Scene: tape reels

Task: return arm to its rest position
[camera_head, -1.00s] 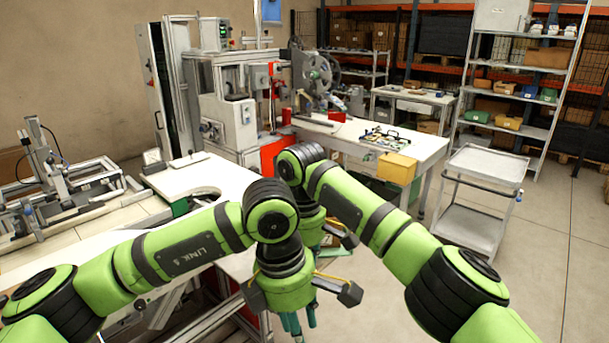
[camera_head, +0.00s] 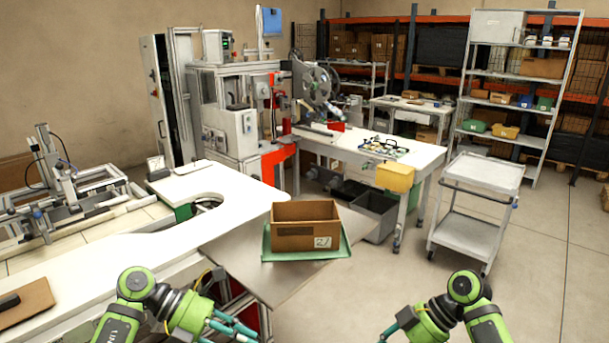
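My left arm (camera_head: 135,285) is at the bottom left, bent, beside the front edge of the white table. Its gripper (camera_head: 235,328) points right and down, and its teal fingers look spread with nothing between them. My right arm (camera_head: 465,290) is at the bottom right over bare floor. Its gripper (camera_head: 385,338) points left and down and is mostly cut off by the lower frame edge, so its fingers are hardly visible. The two arms are well apart and neither touches anything in view.
The white table (camera_head: 130,250) with a curved cutout is at left. A grey cart (camera_head: 470,229) stands at right. The floor between is clear.

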